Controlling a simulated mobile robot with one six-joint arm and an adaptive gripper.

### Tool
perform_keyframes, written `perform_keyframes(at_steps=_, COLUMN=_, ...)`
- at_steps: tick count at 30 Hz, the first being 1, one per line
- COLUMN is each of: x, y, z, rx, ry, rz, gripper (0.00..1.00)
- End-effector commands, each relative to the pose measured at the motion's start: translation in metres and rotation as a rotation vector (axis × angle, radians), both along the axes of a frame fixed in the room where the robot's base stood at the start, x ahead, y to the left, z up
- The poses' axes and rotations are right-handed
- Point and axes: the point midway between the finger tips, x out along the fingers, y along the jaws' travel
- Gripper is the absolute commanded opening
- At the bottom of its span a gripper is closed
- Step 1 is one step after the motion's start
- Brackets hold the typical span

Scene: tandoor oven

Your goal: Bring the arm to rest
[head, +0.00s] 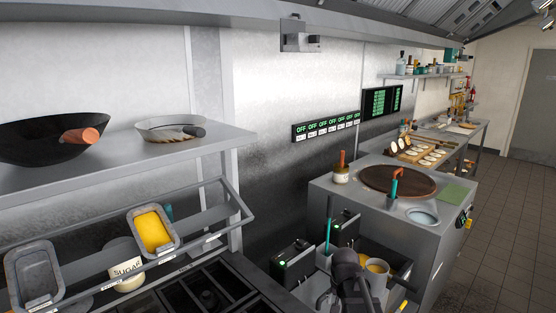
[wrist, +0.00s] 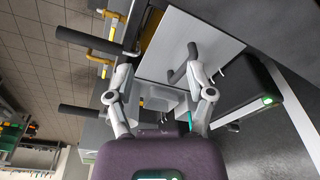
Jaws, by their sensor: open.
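My gripper (wrist: 160,68) shows in the wrist view with its two grey fingers spread apart. Nothing is held between them. Beyond the fingers are a pale flat panel and a dark bar-shaped handle (wrist: 184,64); I cannot tell how far off they are. In the head view a dark part of my arm (head: 346,264) stands at the bottom, in front of the steel oven counter (head: 330,195). The fingertips are not clear in that view.
The counter carries a round brown top (head: 398,180), a pot with an orange-handled tool (head: 341,174) and a pale blue dish (head: 423,217). Left are a shelf (head: 120,150) with a wok (head: 40,140), and a rail with trays. The tiled floor (head: 500,230) at right is clear.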

Motion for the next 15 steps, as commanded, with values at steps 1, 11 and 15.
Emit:
perform_keyframes(at_steps=1, x=-0.011, y=0.001, z=0.015, rx=-0.001, ry=0.008, rz=0.018, gripper=0.69)
perform_keyframes(at_steps=11, x=-0.063, y=0.009, z=0.060, rx=-0.004, ry=0.066, rz=0.147, gripper=0.69)
perform_keyframes(at_steps=15, x=-0.085, y=0.011, z=0.080, rx=-0.004, ry=0.091, rz=0.202, gripper=0.69)
